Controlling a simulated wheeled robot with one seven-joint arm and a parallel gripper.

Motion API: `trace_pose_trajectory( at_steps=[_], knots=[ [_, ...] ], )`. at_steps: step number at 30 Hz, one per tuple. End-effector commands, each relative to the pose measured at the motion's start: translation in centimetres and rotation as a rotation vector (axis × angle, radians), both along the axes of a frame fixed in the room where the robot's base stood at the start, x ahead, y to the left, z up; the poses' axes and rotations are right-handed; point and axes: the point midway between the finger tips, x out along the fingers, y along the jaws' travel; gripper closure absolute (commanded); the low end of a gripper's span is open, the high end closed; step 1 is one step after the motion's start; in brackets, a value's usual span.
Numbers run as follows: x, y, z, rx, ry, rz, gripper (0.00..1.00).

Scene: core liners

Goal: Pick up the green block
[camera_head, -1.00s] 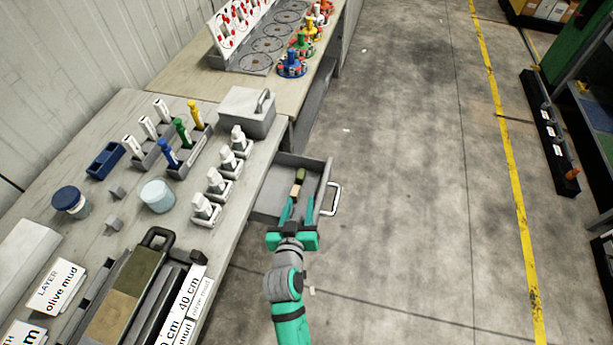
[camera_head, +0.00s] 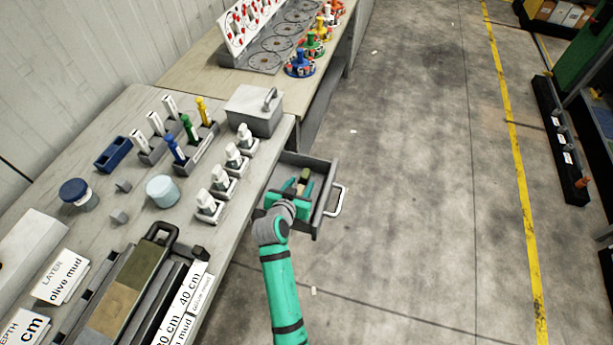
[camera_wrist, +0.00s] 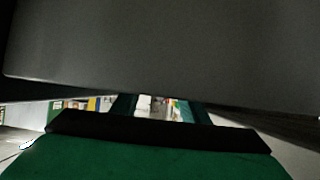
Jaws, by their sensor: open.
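The green block (camera_head: 305,173) is a small olive-green piece in the open grey drawer (camera_head: 325,173), at the far end of a tan piece (camera_head: 300,187). I cannot tell whether the two are joined. My gripper (camera_head: 302,187) reaches into the drawer from the near side, its teal fingers apart near the tan piece. The head view does not show whether the fingers touch it. In the wrist view the fingers (camera_wrist: 160,108) stand apart below a large dark grey surface, and no green block can be made out.
The drawer has a front handle (camera_head: 338,200) on its right side. The workbench (camera_head: 232,215) beside it on the left carries white-capped holders (camera_head: 222,180), a grey lidded box (camera_head: 253,108) and a long core tray (camera_head: 130,285).

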Motion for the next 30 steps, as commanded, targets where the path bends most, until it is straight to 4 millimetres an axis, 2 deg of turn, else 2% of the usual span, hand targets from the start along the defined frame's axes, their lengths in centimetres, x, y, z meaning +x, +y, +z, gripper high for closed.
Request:
trace_pose_trajectory(
  at_steps=[11,20,21,26,30],
  knots=[
    [4.1,-1.3,-1.6,0.000,0.000,0.000,0.59],
    [4.5,-1.5,-1.9,0.000,0.000,0.000,0.59],
    [4.5,-1.5,-1.9,0.000,0.000,0.000,0.62],
    [4.5,-1.5,-1.9,0.000,0.000,0.000,1.00],
    [4.5,-1.5,-1.9,0.000,-0.001,0.000,1.00]
  ],
)
